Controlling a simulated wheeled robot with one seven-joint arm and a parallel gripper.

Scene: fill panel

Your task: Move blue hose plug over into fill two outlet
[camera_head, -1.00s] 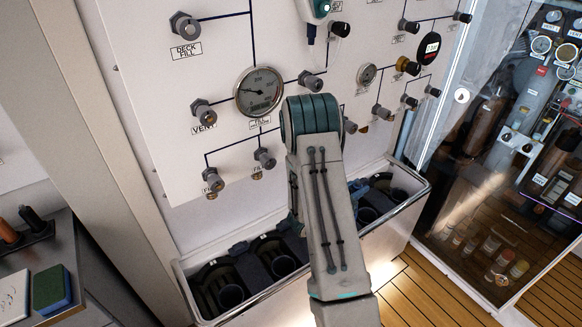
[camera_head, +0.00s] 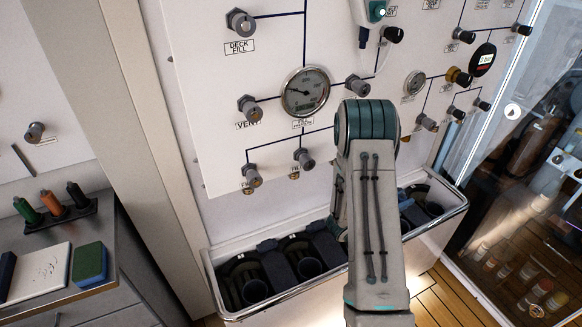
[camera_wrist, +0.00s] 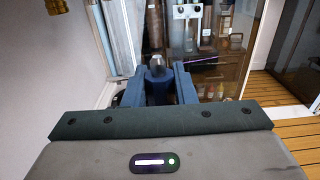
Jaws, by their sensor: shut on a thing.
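In the wrist view my gripper (camera_wrist: 158,92) is shut on the blue hose plug (camera_wrist: 158,73), a blue body with a grey rounded tip pointing away from me. In the head view my arm hides the gripper and plug. Two low outlets on the white panel, the left one (camera_head: 251,177) and the right one (camera_head: 304,160), carry small labels that seem to begin with FILL. The numbers are too small to read, so I cannot tell which is fill two. The plug is in neither of these two outlets.
A metal-rimmed trough (camera_head: 228,313) with dark holders runs below the panel. A round gauge (camera_head: 305,91) sits above the low outlets. At left, a grey counter (camera_head: 98,218) holds colored handles and a green-blue sponge (camera_head: 89,264). A glass cabinet (camera_head: 500,215) stands at right.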

